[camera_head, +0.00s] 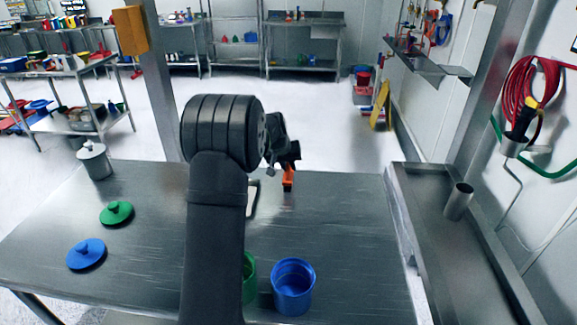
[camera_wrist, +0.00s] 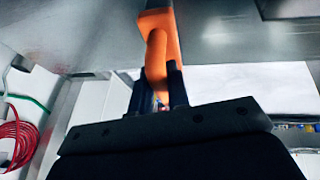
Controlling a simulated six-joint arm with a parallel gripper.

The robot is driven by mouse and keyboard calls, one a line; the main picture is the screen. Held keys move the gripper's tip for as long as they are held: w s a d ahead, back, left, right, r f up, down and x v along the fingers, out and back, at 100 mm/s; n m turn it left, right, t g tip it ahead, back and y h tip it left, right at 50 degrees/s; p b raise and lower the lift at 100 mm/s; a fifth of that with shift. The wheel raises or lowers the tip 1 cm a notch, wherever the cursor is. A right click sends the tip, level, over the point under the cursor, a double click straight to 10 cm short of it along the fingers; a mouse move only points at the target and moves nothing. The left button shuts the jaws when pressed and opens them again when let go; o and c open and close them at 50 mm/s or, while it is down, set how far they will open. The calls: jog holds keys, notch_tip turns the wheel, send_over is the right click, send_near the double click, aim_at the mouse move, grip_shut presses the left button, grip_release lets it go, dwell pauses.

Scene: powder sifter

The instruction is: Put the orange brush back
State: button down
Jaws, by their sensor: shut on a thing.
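The orange brush (camera_head: 288,179) is near the far edge of the metal table (camera_head: 340,225), low over it; I cannot tell whether it touches the top. My gripper (camera_head: 286,158) is shut on the brush, which hangs below the fingers in the head view. In the wrist view the brush's orange handle (camera_wrist: 156,55) sits between my gripper's dark fingers (camera_wrist: 165,88). A pale flat item (camera_head: 253,199), perhaps a tray, lies left of the brush, partly hidden by my arm.
A blue container (camera_head: 293,287) and a mostly hidden green container (camera_head: 249,277) stand at the front. A green lid (camera_head: 116,213), a blue lid (camera_head: 86,254) and a metal canister (camera_head: 95,160) are at left. A metal cup (camera_head: 458,201) stands in the right-hand trough.

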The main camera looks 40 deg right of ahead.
jog(key=c, duration=1.8)
grip_release()
jog(key=shift+f, duration=0.15)
jog(key=o, duration=0.4)
jog(key=v, duration=1.2)
jog(key=shift+s, duration=0.1)
